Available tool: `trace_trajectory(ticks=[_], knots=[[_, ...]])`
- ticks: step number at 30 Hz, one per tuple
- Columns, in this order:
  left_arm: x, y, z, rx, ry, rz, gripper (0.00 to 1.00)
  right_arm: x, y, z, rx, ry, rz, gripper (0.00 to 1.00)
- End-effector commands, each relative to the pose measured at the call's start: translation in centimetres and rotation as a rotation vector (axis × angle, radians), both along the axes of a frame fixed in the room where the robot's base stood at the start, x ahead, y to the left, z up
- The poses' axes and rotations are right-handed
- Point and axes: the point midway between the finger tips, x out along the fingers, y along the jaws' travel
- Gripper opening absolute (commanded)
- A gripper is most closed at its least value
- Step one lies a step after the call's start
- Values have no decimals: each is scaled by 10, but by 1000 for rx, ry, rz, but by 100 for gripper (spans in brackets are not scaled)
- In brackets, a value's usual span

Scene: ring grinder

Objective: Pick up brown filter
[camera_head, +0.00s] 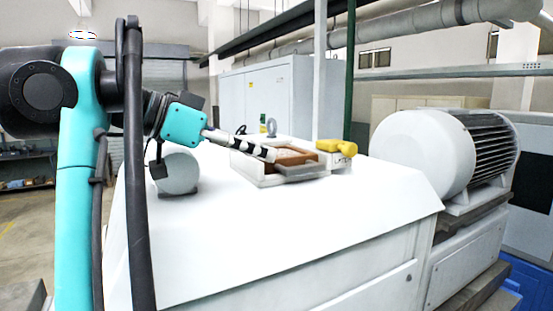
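A brown piece (294,156), which looks like the brown filter, sits in a pale open box (275,181) on top of the white machine housing. My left arm comes in from the left, and its gripper (268,152) reaches to the left side of this box. Its dark and light banded fingers overlap the left part of the brown piece in the picture. I cannot tell whether they touch it or whether the fingers are open or shut. The piece's left part is hidden behind the fingers. My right gripper is not in view.
A yellow object (338,147) sits just right of the box. A grey ring-topped fitting (271,128) stands behind it, and a grey cylinder (176,173) stands to the left. The housing top (290,225) in front is clear. A large motor (445,150) is at the right.

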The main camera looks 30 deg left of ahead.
Motion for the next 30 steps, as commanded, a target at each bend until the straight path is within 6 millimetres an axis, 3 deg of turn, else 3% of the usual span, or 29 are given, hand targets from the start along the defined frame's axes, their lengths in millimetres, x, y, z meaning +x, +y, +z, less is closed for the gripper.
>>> trace_trajectory(ticks=[4,11,19,29,30], knots=[[22,-14,-10,0,1,-5,28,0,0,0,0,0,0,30],[37,-22,-18,1,1,-1,28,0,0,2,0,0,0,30],[69,-38,-33,-1,1,-3,28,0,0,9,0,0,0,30],[77,-41,-38,0,0,1,28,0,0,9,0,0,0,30],[77,-41,-38,0,0,1,20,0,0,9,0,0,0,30]])
